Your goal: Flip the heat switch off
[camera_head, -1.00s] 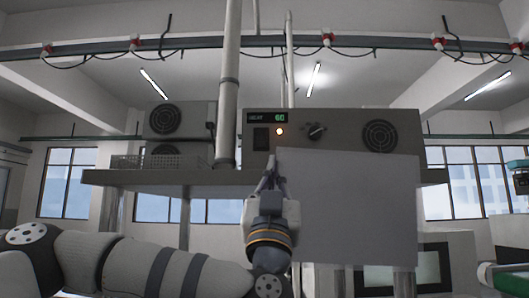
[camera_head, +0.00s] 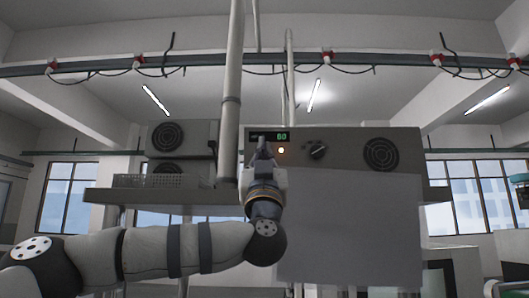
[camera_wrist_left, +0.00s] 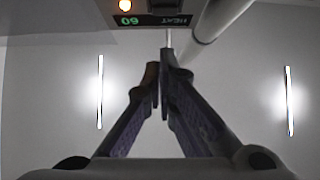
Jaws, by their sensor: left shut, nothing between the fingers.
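The ultrasonic tank (camera_head: 345,175) is a grey box with a control panel on its upper front. Its HEAT display (camera_head: 282,136) shows a green 60, and an orange lamp (camera_head: 281,150) glows below it. The heat switch, at the panel's left end, is hidden behind my left gripper (camera_head: 263,146). That gripper is shut and empty, pointing up in front of the switch area; contact cannot be told. In the left wrist view its fingertips (camera_wrist_left: 161,75) meet, with the inverted display (camera_wrist_left: 152,20) and lamp (camera_wrist_left: 125,5) beyond. My right gripper is out of view.
A round knob (camera_head: 317,150) and a vent (camera_head: 381,154) lie right of the lamp. A vertical pipe (camera_head: 231,100) stands just left of the tank. A wire basket (camera_head: 148,181) sits on the shelf further left.

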